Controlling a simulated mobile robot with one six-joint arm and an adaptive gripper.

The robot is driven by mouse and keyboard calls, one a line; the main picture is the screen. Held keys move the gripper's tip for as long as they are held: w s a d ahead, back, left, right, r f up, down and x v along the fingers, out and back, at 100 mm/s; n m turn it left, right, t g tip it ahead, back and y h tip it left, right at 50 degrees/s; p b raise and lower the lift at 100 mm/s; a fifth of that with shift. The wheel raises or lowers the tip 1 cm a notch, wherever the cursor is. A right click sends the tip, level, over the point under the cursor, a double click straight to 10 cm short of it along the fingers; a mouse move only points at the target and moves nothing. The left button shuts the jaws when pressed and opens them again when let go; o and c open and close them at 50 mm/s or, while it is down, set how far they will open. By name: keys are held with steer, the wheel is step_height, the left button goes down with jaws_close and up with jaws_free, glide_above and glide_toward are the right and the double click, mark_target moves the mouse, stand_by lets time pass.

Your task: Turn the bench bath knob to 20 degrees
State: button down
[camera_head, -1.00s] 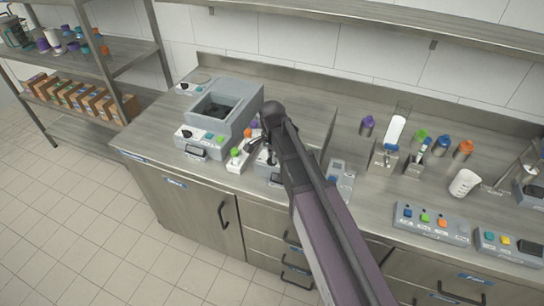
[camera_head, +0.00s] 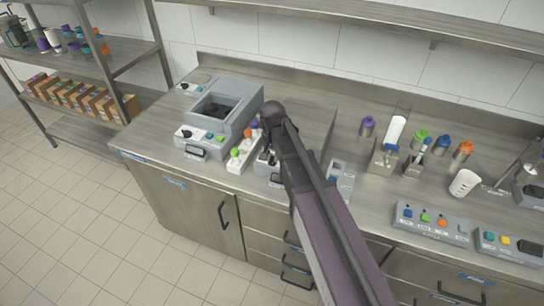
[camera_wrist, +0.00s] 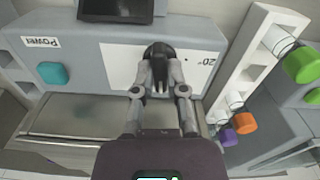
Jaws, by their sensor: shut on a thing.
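My gripper (camera_wrist: 158,72) is shut on a black knob (camera_wrist: 158,50) in the wrist view. The fingers cover part of the knob, and its pointer direction cannot be told. The knob stands before a white dial plate (camera_wrist: 120,66) on a grey panel (camera_wrist: 88,52). The plate carries an inverted "20°" mark to the right of the knob. A teal button (camera_wrist: 52,74) and an inverted "Power" label sit to the left. In the head view, my arm hides most of this small grey device (camera_head: 274,180).
A white rack (camera_head: 237,166) with green, orange and purple caps stands close beside the device. Left of it is a larger grey unit (camera_head: 228,88) with an open basin. Bottles, a white cup (camera_head: 464,183) and button boxes (camera_head: 431,224) stand to the right.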

steer(key=n, duration=0.4)
steer(key=shift+n, duration=0.3)
steer(key=n, duration=0.3)
steer(key=shift+n, duration=0.4)
steer(key=n, duration=0.7)
steer(key=shift+n, duration=0.4)
steer(key=c, duration=0.7)
jaws_free()
